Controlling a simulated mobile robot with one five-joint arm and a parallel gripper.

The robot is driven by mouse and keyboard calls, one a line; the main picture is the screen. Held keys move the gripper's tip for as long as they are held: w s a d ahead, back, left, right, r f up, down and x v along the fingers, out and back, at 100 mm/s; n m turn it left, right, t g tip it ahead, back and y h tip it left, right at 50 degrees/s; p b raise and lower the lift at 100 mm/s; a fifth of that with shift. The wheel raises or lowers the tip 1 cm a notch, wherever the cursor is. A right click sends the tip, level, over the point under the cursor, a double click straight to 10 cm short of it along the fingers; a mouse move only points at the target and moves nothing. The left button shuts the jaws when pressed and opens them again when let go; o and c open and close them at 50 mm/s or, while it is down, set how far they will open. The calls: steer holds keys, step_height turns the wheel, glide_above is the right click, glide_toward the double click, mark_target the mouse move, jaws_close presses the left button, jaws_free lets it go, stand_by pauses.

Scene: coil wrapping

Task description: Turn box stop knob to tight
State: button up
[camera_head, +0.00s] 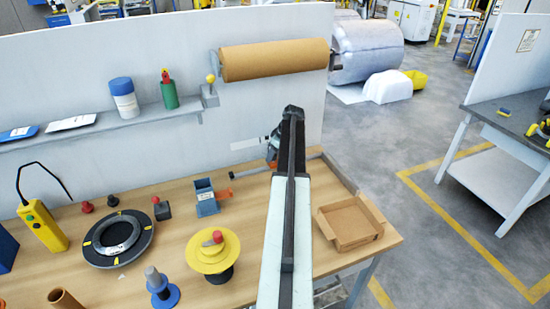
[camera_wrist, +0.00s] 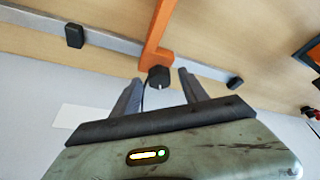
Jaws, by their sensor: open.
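The box stop knob (camera_wrist: 158,76) is small and black with a light mark on its end. It sits at the base of an orange stop arm (camera_wrist: 158,35) on a grey rail (camera_wrist: 110,40) in the wrist view. My gripper (camera_wrist: 160,78) is open, with one finger on each side of the knob in the picture. I cannot tell whether the fingers touch it. In the head view my arm hides the knob and most of my gripper. An orange bar (camera_head: 246,172) shows left of my arm there.
An open cardboard box (camera_head: 347,221) lies right of my arm. A blue-grey device (camera_head: 206,198) and a yellow spool (camera_head: 213,253) stand to the left. The upright panel (camera_head: 60,85) rises behind the table, with a brown roll (camera_head: 273,60) on it.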

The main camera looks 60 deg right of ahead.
steer(key=shift+s, duration=0.1)
jaws_close()
steer(key=shift+m, duration=0.4)
steer(key=m+h, duration=0.1)
steer(key=m, duration=0.2)
steer(key=shift+a+m+g+h, duration=0.2)
steer(key=shift+m+g+h, duration=0.1)
steer(key=shift+m+h, duration=0.1)
steer(key=m, duration=0.1)
steer(key=m+g+h, duration=0.1)
steer(key=m, duration=0.3)
steer(key=shift+w+h, duration=0.25)
steer(key=shift+h, duration=0.05)
steer(key=m+g, duration=0.1)
steer(key=m, duration=0.2)
steer(key=m+g, duration=0.1)
steer(key=m, duration=0.1)
steer(key=shift+w+m+g+h, duration=0.2)
steer(key=shift+m+g+h, duration=0.1)
steer(key=shift+m+h, duration=0.1)
steer(key=m+g, duration=0.1)
steer(key=m, duration=0.3)
steer(key=shift+m+g, duration=0.4)
